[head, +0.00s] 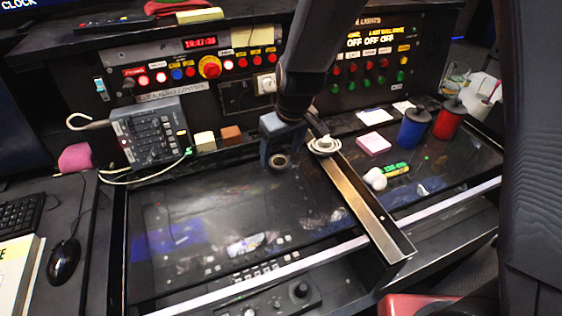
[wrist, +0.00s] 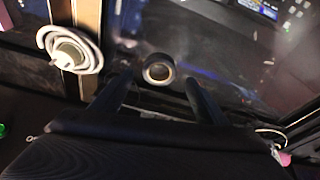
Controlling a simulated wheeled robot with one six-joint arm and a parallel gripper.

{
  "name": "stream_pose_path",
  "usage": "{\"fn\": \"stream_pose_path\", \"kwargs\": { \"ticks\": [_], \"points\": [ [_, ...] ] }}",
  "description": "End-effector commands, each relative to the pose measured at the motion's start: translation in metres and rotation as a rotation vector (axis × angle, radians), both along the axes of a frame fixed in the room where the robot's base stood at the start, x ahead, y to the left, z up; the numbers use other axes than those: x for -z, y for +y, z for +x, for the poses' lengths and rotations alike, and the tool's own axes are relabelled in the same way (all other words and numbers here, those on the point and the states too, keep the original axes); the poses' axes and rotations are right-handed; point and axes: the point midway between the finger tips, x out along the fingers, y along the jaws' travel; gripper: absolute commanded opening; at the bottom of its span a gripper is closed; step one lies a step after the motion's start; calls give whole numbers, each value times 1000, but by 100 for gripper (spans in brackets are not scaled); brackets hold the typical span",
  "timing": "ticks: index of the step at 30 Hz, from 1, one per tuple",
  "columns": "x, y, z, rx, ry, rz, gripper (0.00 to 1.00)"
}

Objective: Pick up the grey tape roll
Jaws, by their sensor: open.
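The grey tape roll (head: 279,161) appears as a small dark ring with a pale centre on the black glass desk panel, just below my gripper (head: 276,150) in the head view. In the wrist view the roll (wrist: 158,70) is just beyond and between the two fingertips of my gripper (wrist: 156,84). The fingers are open and apart, with nothing between them that I can see held. I cannot tell the exact height of the fingertips above the panel.
A white coiled item (head: 324,146) sits close to the right on a metal divider strip (head: 365,205); it also shows in the wrist view (wrist: 72,52). The panel's front is clear.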

Motion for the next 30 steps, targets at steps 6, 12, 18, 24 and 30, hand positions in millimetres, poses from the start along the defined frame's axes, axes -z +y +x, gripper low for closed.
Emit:
{"fn": "stream_pose_path", "kwargs": {
  "ticks": [6,12,18,24,30],
  "points": [
    [24,1,5,3,2,-1,68],
    [31,2,8,4,0,0,68],
    [31,2,8,5,0,0,64],
    [31,1,8,5,0,0,31],
    [31,1,8,5,0,0,24]
  ]
}}
